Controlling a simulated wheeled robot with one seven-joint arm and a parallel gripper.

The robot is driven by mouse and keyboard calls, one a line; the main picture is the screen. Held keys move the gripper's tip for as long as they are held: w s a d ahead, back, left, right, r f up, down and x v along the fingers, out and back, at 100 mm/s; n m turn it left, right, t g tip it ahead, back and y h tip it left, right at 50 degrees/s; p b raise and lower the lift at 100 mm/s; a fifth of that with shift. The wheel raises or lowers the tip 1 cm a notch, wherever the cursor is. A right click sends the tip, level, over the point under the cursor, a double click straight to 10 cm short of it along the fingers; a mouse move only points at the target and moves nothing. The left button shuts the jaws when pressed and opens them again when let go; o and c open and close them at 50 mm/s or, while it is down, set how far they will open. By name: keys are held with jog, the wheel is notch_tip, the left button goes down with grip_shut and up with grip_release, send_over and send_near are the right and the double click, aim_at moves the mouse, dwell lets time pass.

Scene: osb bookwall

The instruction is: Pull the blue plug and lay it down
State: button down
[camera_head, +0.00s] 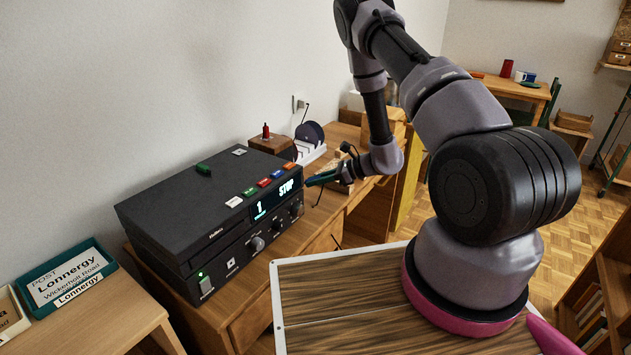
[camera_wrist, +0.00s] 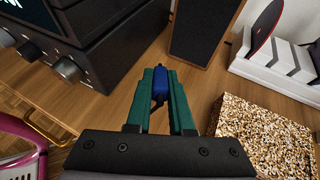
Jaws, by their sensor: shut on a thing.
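In the wrist view the blue plug (camera_wrist: 160,82) sits between the green fingertips of my gripper (camera_wrist: 161,84), which is shut on it. A short dark piece, perhaps its cable, shows below it between the fingers. The plug appears over bare wooden desk, to the right of the knobs of the black device (camera_wrist: 98,50); I cannot tell how high it is. In the head view my gripper (camera_head: 316,180) is by the right end of the front of the black device (camera_head: 190,198), whose display reads "1 STOP". The plug cannot be made out there.
The wooden desk (camera_head: 262,282) is bare in front of the device. Behind stand a brown box (camera_head: 272,147) with a red-topped piece and a white rack (camera_head: 312,154) with dark discs. A speckled block (camera_wrist: 262,135) stands close right of my gripper.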

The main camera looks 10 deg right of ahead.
aim_at(317, 201)
jog(key=shift+d, duration=0.15)
jog(key=shift+f, duration=2.35)
jog(key=shift+f, duration=0.5)
jog(key=c, duration=0.7)
grip_release()
jog(key=v, duration=1)
jog(key=shift+s+d+r, duration=0.1)
jog(key=shift+s+d, duration=0.1)
jog(key=shift+d, duration=0.1)
